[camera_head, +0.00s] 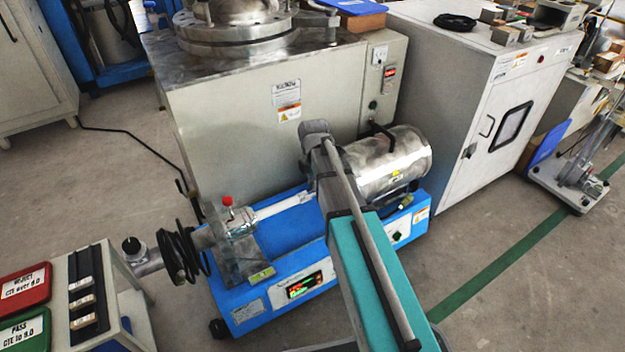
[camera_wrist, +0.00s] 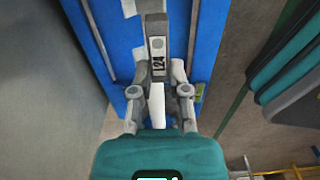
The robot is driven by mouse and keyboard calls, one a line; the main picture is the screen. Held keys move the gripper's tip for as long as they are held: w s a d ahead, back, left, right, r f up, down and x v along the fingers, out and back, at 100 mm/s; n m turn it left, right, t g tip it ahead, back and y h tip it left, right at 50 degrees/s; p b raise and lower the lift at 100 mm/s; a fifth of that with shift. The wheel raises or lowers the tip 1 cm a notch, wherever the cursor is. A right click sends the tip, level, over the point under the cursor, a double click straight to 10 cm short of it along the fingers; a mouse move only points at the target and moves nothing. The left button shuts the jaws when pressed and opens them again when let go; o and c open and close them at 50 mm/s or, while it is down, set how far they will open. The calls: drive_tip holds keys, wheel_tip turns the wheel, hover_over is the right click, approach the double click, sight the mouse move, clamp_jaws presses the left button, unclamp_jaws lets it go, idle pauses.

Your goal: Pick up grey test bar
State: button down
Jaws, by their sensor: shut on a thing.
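In the wrist view, the grey test bar (camera_wrist: 157,48), with an "L24" label on its face, stands between the fingers of my gripper (camera_wrist: 160,82). The gripper is shut on it. A white strip shows below the label between the fingers; I cannot tell whether it is part of the bar. The blue bench instrument (camera_wrist: 115,45) lies beneath. In the head view, my arm hides the gripper and the bar above the blue instrument (camera_head: 240,313), near its pale rod (camera_head: 285,206).
A steel cylinder furnace (camera_head: 400,160) sits on the instrument's right end. A red-knobbed metal fixture (camera_head: 236,222) is at its left. At lower left are a red reject tray (camera_head: 22,288), a green pass tray (camera_head: 25,332) and a black rack (camera_head: 88,305) of light bars. A large cabinet (camera_head: 235,130) stands behind.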

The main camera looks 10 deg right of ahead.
drive_tip(key=s+r+p, duration=0.7)
drive_tip(key=s+r, duration=0.1)
drive_tip(key=s, duration=0.4)
drive_tip(key=shift+s+r, duration=0.2)
drive_tip(key=shift+s, duration=0.1)
drive_tip(key=shift+r+p, duration=0.1)
drive_tip(key=shift+p, duration=0.2)
